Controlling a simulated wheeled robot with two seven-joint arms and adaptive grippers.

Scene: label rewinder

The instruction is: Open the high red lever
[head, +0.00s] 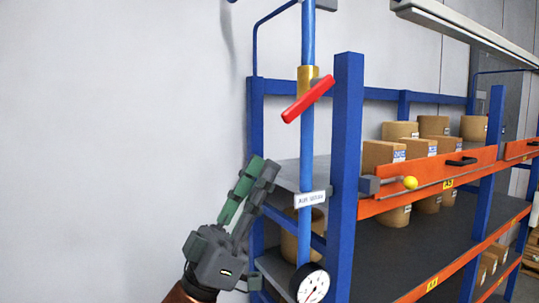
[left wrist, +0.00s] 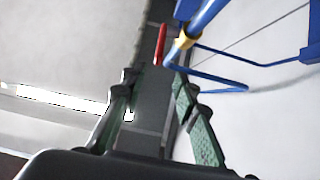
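The red lever (head: 308,99) is a bar on a brass valve body (head: 307,80) on the vertical blue pipe (head: 307,140). It slants across the pipe, its right end higher. In the left wrist view the lever (left wrist: 160,45) shows ahead of the fingertips, beside the yellow valve body (left wrist: 183,41). My left gripper (head: 264,165) is below and left of the lever, pointing up, apart from it. In the left wrist view its fingers (left wrist: 155,82) are spread with nothing between them. My right gripper is in neither view.
A blue rack post (head: 347,170) stands just right of the pipe. A labelled plate (head: 311,199) and a pressure gauge (head: 312,285) sit lower on the pipe. Shelves hold cardboard boxes (head: 384,154). An orange beam (head: 435,181) and yellow ball (head: 410,183) are to the right. Space left of the pipe is free before the wall.

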